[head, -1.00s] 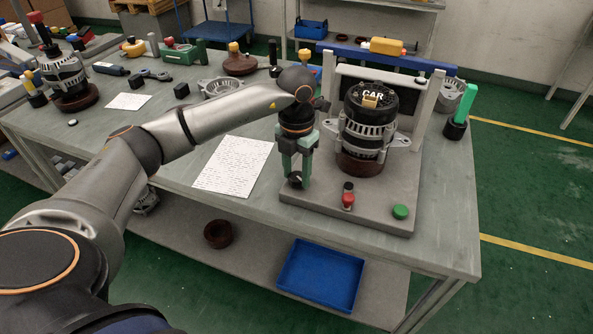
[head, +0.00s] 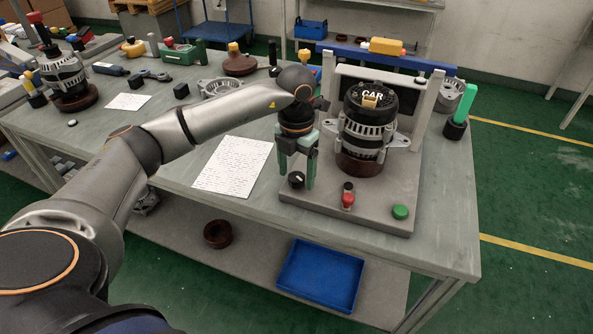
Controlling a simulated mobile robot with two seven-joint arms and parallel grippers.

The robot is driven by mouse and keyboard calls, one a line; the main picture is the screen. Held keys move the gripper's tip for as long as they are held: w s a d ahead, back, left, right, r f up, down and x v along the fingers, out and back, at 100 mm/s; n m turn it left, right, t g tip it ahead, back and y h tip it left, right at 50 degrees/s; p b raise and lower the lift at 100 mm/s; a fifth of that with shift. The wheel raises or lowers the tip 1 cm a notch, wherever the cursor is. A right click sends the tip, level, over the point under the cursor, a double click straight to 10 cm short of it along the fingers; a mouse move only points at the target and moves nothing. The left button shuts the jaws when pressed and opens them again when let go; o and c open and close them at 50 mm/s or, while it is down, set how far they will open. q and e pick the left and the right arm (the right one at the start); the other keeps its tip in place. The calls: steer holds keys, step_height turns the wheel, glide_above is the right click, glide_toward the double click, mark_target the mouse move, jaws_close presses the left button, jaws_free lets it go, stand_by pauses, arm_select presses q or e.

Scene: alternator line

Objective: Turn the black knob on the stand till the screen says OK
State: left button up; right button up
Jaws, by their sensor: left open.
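The black knob (head: 296,180) sits at the front left corner of the grey stand (head: 375,212) and shows a small white mark. My left gripper (head: 297,178) points down over it with green fingers spread open, one on each side of the knob with a visible gap. A dark panel (head: 349,87), perhaps the screen, stands between the pale posts at the back of the stand. The alternator hides most of it, and I can read no OK on it. My right gripper is not in view.
The alternator (head: 365,128) stands on a brown round base on the stand. A red-topped plunger (head: 348,198) and a green button (head: 400,212) are at the stand's front. A written sheet (head: 232,166) lies left of the stand. A green stick (head: 465,103) stands at the right.

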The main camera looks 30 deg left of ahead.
mark_target(296, 176)
arm_select(q)
step_height(296, 176, up, 12)
steer(key=shift+r, duration=0.25)
stand_by(0.6)
